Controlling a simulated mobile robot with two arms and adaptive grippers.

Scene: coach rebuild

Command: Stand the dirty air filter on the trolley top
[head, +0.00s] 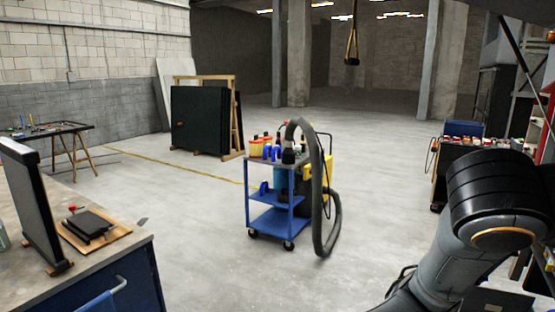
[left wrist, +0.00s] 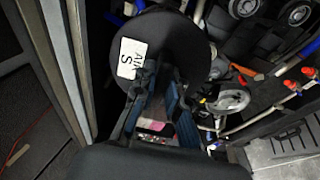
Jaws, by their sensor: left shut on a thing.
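In the left wrist view my left gripper (left wrist: 155,100) is shut on a dark, round, drum-like thing (left wrist: 185,40) with a white label. I take this to be the dirty air filter; the fingers hide part of it and the label's lettering is only partly readable. The blue trolley (head: 270,199) stands on the open floor in the middle of the head view. Its top carries several bottles and cans, blue tools and a dark object, crowded together. The left gripper does not show in the head view. My right gripper is in neither view.
A grey hose (head: 331,225) loops down the trolley's right side beside a yellow machine (head: 327,170). A workbench (head: 115,240) with a dark upright panel is at the left front. Pipes and machinery (left wrist: 265,80) crowd close around the left gripper.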

